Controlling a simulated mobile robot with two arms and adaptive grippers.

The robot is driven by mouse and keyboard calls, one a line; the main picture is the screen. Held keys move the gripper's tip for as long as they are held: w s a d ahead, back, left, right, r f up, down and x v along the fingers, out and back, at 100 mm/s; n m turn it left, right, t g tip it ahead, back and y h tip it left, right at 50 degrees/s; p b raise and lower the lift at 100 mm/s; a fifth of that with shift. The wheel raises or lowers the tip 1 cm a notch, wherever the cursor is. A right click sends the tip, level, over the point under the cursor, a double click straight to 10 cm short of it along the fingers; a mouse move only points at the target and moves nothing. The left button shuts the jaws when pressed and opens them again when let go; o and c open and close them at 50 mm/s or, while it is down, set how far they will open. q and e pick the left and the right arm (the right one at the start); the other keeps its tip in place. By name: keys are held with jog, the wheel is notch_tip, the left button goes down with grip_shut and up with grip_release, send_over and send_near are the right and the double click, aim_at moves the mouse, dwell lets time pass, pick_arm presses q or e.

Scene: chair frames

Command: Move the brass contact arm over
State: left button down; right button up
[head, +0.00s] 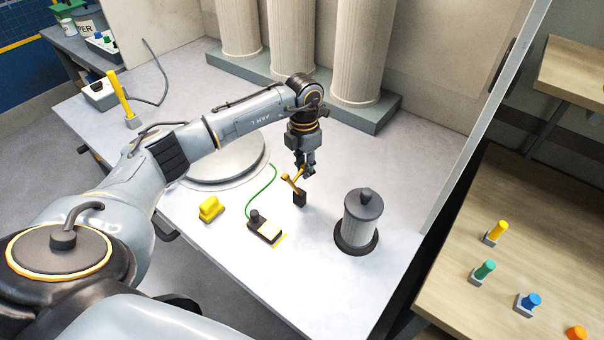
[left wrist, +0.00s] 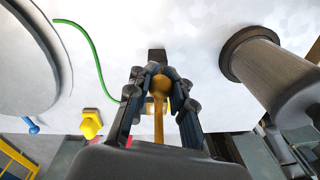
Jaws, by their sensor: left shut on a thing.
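The brass contact arm (head: 291,184) is a slim golden lever on a small black post (head: 299,199) that stands on the white bench. My left gripper (head: 307,172) reaches down from above and is shut on the brass arm. In the left wrist view, the brass arm (left wrist: 159,118) with its rounded end sits between the fingers (left wrist: 158,84). The dark post (left wrist: 157,56) shows just beyond the fingertips. My right gripper is not in view.
A grey ribbed cylinder with dark caps (head: 362,220) stands right of the post. A black block with a green wire (head: 265,230) and a yellow piece (head: 210,209) lie to the left. A round plate (head: 225,158) and pale columns (head: 300,50) are behind.

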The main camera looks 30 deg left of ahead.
pick_arm(q)
jog(key=shift+w+r, duration=0.45)
jog(key=shift+r, duration=0.1)
jog(key=c, duration=1.3)
grip_release()
jog(key=shift+o, duration=0.7)
jog(key=shift+s+f, duration=0.1)
jog(key=shift+f, duration=0.1)
notch_tip(320, 180, up, 12)
jog(key=shift+a, duration=0.3)
jog(key=shift+f, duration=0.1)
